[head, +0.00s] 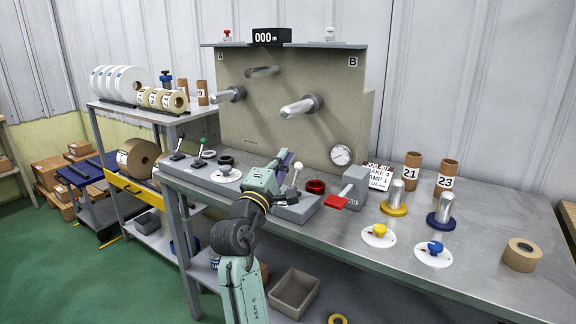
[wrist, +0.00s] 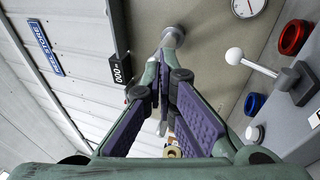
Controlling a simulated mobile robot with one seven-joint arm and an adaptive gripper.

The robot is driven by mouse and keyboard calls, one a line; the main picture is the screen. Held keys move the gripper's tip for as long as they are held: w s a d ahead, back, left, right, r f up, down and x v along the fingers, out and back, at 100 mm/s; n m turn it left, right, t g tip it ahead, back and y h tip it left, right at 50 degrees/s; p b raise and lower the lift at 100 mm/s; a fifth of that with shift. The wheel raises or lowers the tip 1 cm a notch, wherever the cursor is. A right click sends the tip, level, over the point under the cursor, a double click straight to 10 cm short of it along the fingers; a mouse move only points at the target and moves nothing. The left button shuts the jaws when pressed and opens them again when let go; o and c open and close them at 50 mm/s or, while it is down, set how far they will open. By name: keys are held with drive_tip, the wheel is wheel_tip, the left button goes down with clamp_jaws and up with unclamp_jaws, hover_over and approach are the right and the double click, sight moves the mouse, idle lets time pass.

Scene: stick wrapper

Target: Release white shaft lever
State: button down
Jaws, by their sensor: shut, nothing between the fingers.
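A lever with a white ball knob (head: 298,167) rises from a grey box on the bench, below the panel's spindles. In the wrist view its white knob (wrist: 234,56) and metal rod lie to the right of my fingers, with a gap between. My gripper (head: 284,155) is just left of this knob in the head view, above the bench. The purple-padded fingers (wrist: 162,88) are shut and empty. A small white-topped part (head: 329,33) also stands on the panel's top shelf, above the letter B.
Spindles (head: 300,106) stick out of the beige panel (head: 290,145) behind my gripper. A red ring (head: 316,187) and a red-handled grey block (head: 347,192) stand to the right. The front right of the bench is partly clear.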

drive_tip(key=shift+s+a+r, duration=0.35)
drive_tip(key=shift+s+r, duration=0.2)
drive_tip(key=shift+s, duration=0.15)
drive_tip(key=shift+s+a+r, duration=0.35)
drive_tip(key=shift+s+r, duration=0.2)
drive_tip(key=shift+s, duration=0.15)
